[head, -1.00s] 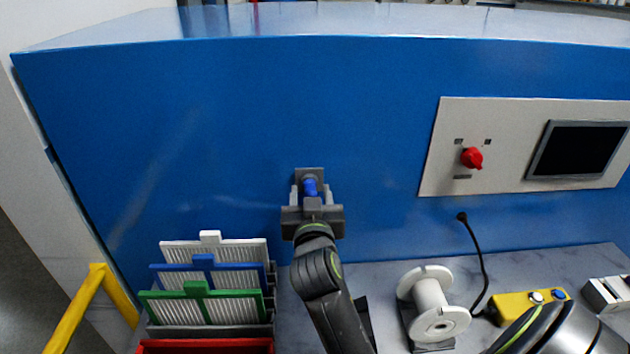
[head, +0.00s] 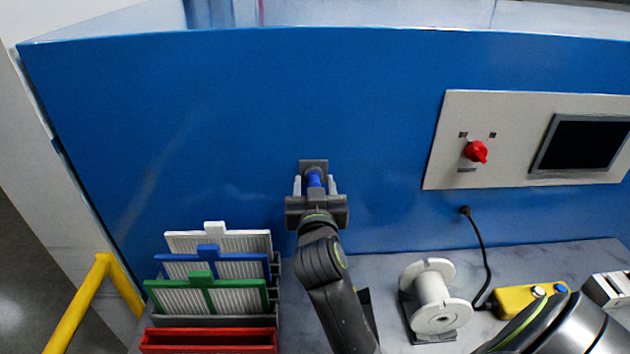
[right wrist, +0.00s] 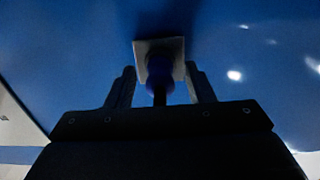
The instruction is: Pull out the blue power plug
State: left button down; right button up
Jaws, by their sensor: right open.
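The blue power plug (head: 314,179) sits in a grey square socket plate (head: 313,164) on the blue front of the machine. It also shows, dark and shaded, in the right wrist view (right wrist: 158,69), with the pale socket plate behind it. My right gripper (head: 314,186) faces the panel with one finger on each side of the plug. In the right wrist view my right gripper (right wrist: 160,80) is open, with gaps between both fingers and the plug. Its palm hides the near end of the plug in the head view. My left gripper is not in view.
A control panel with a red knob (head: 476,151) and a dark screen (head: 582,144) is at right. Below are a white spool (head: 431,291), a black cable (head: 483,248) and a yellow button box (head: 519,298). A rack of coloured filters (head: 210,295) stands left of my arm.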

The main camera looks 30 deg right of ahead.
dwell(0.5)
grip_shut()
